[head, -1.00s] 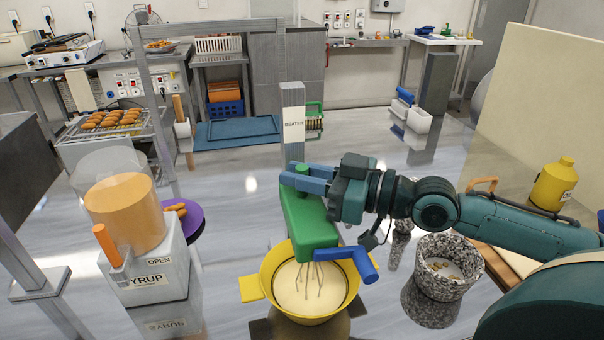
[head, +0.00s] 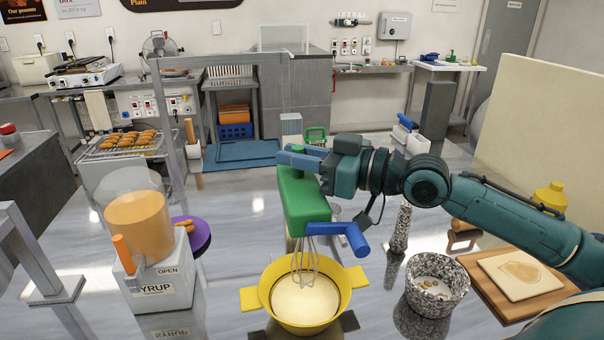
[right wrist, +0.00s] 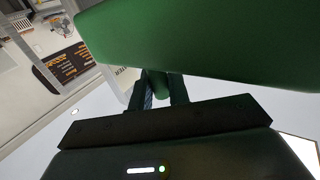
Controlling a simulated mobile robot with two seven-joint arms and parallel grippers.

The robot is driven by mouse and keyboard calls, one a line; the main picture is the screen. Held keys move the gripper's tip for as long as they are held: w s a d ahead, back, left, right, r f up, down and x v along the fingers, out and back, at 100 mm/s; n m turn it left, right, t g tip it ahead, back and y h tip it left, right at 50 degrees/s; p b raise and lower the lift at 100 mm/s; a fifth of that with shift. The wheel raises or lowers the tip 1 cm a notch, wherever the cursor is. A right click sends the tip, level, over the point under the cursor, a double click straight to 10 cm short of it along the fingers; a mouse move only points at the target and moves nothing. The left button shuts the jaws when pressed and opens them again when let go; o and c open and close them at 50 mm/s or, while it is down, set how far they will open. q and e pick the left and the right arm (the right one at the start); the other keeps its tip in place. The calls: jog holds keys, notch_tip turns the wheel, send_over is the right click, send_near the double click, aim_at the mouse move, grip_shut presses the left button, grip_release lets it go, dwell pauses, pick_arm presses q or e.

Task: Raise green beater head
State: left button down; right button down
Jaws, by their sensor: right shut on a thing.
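The green beater head (head: 303,207) is at the centre of the head view, with a blue crank handle (head: 343,235) at its front. Its wire whisk (head: 306,258) hangs below, the lower ends overlapping the yellow bowl (head: 357,277) of pale batter. Whether the tips touch the batter is unclear. My right gripper (head: 303,157) reaches in from the right at the top rear of the head. It is shut on a green knob (right wrist: 160,84), seen between the fingers in the right wrist view, below the large green body. My left gripper is out of view.
A syrup dispenser (head: 159,285) stands left of the bowl. A speckled mortar (head: 437,292) and a wooden board (head: 485,291) are to the right, under my right arm. A grey metal frame (head: 165,120) rises behind the dispenser.

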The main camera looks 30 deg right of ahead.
aim_at(298, 147)
notch_tip(298, 147, up, 3)
jog(key=shift+r+p, duration=0.1)
jog(key=shift+p, duration=0.4)
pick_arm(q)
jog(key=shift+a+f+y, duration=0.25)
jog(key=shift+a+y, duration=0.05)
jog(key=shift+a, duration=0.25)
pick_arm(e)
jog(key=shift+r, duration=0.1)
jog(key=c, duration=1.4)
grip_release()
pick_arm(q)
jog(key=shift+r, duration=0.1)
pick_arm(e)
jog(key=shift+f, duration=0.2)
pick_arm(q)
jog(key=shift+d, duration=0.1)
